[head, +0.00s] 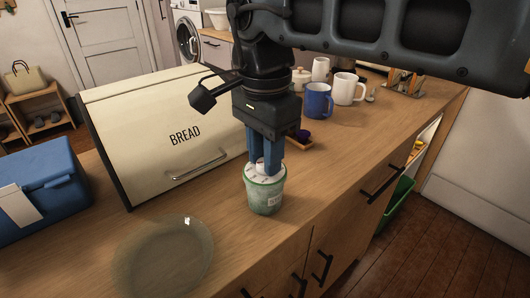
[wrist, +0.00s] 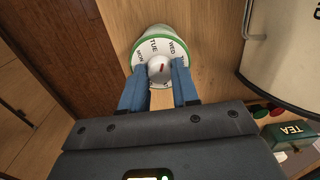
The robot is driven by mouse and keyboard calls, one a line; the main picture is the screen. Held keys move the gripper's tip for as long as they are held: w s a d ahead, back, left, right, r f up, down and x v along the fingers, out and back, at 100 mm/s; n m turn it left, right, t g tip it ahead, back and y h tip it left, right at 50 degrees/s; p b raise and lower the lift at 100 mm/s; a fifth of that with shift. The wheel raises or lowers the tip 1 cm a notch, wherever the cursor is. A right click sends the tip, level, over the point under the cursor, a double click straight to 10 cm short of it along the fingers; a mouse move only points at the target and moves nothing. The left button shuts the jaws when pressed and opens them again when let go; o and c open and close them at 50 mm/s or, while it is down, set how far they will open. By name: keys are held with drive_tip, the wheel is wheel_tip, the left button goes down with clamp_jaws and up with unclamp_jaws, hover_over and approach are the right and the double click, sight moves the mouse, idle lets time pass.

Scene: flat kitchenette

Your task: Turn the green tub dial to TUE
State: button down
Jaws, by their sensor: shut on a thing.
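The green tub (head: 266,197) stands upright on the wooden counter, with a white dial on its top. In the wrist view the dial (wrist: 153,45) shows the labels MON, TUE and WED around its rim; part of the lettering is hidden by my fingers. A round white knob (wrist: 160,69) with a small red mark sits at the dial's middle. I cannot tell for certain which label the mark points to. My gripper (head: 266,165) points down from above, its blue fingers shut on the knob, one on each side, as the wrist view also shows (wrist: 159,67).
A cream bread box (head: 160,130) stands behind and left of the tub. A glass plate (head: 165,258) lies at front left, near a blue box (head: 38,190). A blue mug (head: 318,101) and white mugs (head: 347,90) stand farther back. The counter's front edge is close at right.

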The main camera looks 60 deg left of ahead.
drive_tip(key=n, duration=0.4)
drive_tip(key=shift+n, duration=0.3)
idle(0.5)
drive_tip(key=c, duration=0.8)
unclamp_jaws()
drive_tip(key=shift+r, duration=3.9)
